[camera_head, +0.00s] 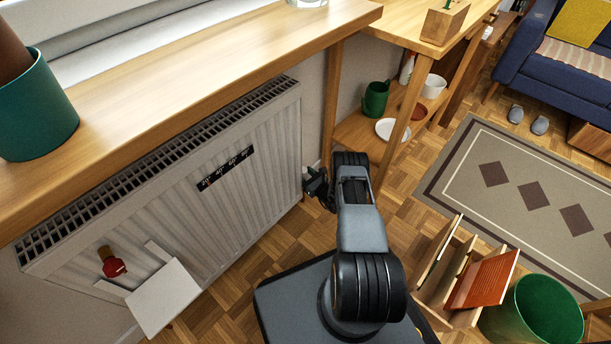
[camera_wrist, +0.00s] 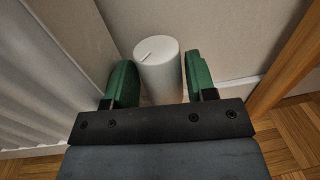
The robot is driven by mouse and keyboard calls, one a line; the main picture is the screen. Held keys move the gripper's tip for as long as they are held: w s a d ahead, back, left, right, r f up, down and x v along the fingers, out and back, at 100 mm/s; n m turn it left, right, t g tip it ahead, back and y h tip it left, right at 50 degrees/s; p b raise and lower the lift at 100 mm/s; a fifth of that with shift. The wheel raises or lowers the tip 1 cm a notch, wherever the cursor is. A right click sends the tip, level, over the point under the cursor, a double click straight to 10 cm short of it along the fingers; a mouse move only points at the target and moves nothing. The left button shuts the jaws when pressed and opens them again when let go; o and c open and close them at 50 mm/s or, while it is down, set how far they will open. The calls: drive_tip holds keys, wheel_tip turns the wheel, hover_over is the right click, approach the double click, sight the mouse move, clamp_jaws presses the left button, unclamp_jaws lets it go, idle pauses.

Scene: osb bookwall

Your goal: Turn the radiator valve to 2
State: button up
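The fingers are apart, one on each side of the knob, with what look like narrow gaps; I cannot be sure there is no contact. No numbers are readable on the knob. In the head view my gripper (camera_head: 315,184) is at the right end of the white radiator (camera_head: 240,205), and the valve is not clearly visible there.
A wooden sill (camera_head: 190,85) runs above the radiator, with a teal pot (camera_head: 38,115) on it. A wooden shelf unit (camera_head: 352,132) stands just right of my gripper. A wooden rack (camera_head: 440,275) and green bin (camera_head: 535,310) stand on the floor at right.

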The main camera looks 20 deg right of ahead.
drive_tip(key=shift+n+y, duration=0.3)
drive_tip(key=shift+y, duration=0.1)
drive_tip(key=n+g+y+b, duration=0.1)
drive_tip(key=n+g+y, duration=0.1)
drive_tip(key=y, duration=0.1)
drive_tip(key=n+g+y+b, duration=0.1)
drive_tip(key=y, duration=0.1)
drive_tip(key=shift+w+d+f+n+b, duration=0.2)
drive_tip(key=shift+d+n+b, duration=0.1)
drive_tip(key=shift+b, duration=0.05)
drive_tip(key=d+p+v, duration=0.1)
drive_tip(key=p+v, duration=0.2)
drive_tip(key=v, duration=1)
drive_tip(key=s+a+n+g+y, duration=0.1)
drive_tip(key=s+a+n+g, duration=0.2)
drive_tip(key=s+a+g, duration=0.15)
drive_tip(key=s+a+r+n+g+h+p, duration=0.2)
drive_tip(key=r+n+g, duration=0.4)
drive_tip(key=r, duration=0.6)
drive_tip(key=s+a+r+n+g+h+p, duration=0.1)
drive_tip(key=s+a+r+n+g+h, duration=0.3)
drive_tip(key=r, duration=0.8)
drive_tip(key=n+g, duration=0.2)
drive_tip(key=n, duration=0.2)
drive_tip(key=shift+s+a+n+p, duration=0.3)
drive_tip(key=shift+a+n+p, duration=0.05)
drive_tip(key=shift+n, duration=0.05)
